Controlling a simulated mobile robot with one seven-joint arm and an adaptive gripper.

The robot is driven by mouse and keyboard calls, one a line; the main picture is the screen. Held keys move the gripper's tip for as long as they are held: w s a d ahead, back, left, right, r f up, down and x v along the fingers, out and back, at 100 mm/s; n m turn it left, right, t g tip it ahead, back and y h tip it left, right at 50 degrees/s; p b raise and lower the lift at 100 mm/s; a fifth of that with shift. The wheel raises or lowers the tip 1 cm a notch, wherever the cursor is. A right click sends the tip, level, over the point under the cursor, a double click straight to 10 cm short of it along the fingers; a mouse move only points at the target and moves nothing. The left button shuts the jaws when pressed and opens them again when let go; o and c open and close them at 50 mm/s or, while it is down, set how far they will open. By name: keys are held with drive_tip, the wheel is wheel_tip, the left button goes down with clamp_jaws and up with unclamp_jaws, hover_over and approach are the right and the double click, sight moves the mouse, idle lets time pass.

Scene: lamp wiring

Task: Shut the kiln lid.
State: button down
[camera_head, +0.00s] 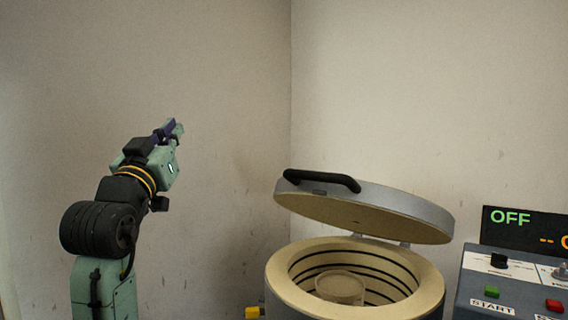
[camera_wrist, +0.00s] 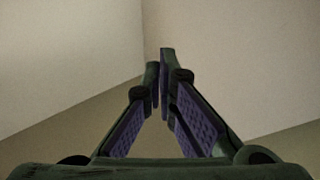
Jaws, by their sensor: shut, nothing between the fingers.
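The kiln (camera_head: 355,285) stands at the lower right in the head view, a round body with a cream rim and dark coil lines inside. Its grey lid (camera_head: 370,212) is raised and tilted, hinged at the back, with a black handle (camera_head: 320,180) on its upper left edge. A round cream piece (camera_head: 340,287) sits inside the kiln. My gripper (camera_head: 174,128) is up in the air, left of the lid and apart from it. In the wrist view my gripper (camera_wrist: 160,75) has its fingers together with nothing between them; the kiln and lid do not show there.
A small yellow part (camera_head: 252,312) shows at the kiln's left. Bare walls meet in a corner behind.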

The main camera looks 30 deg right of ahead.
drive_tip(key=s+d+f+m+g+h, duration=0.1)
drive_tip(key=s+d+m+g, duration=0.2)
drive_tip(key=d, duration=0.6)
drive_tip(key=s+d+f+m+g+h, duration=0.1)
drive_tip(key=s+d+m+g, duration=0.15)
drive_tip(key=d+g, duration=0.45)
drive_tip(key=s+d+f+m+g+h, duration=0.1)
drive_tip(key=s+d+m+g, duration=0.2)
drive_tip(key=d, duration=0.9)
drive_tip(key=shift+n, duration=0.75)
drive_tip(key=p+x, duration=0.2)
drive_tip(key=x, duration=0.2)
drive_tip(key=p+x, duration=0.2)
drive_tip(key=x, duration=0.2)
drive_tip(key=shift+s+d+r, duration=0.1)
drive_tip(key=shift+s+d, duration=0.05)
drive_tip(key=shift+d, duration=0.2)
drive_tip(key=f, duration=0.2)
drive_tip(key=a+f, duration=0.1)
drive_tip(key=f, duration=0.1)
drive_tip(key=shift+s+a+f+p, duration=0.1)
drive_tip(key=shift+s+a+p, duration=0.1)
drive_tip(key=shift+p, duration=0.1)
drive_tip(key=shift+f, duration=0.1)
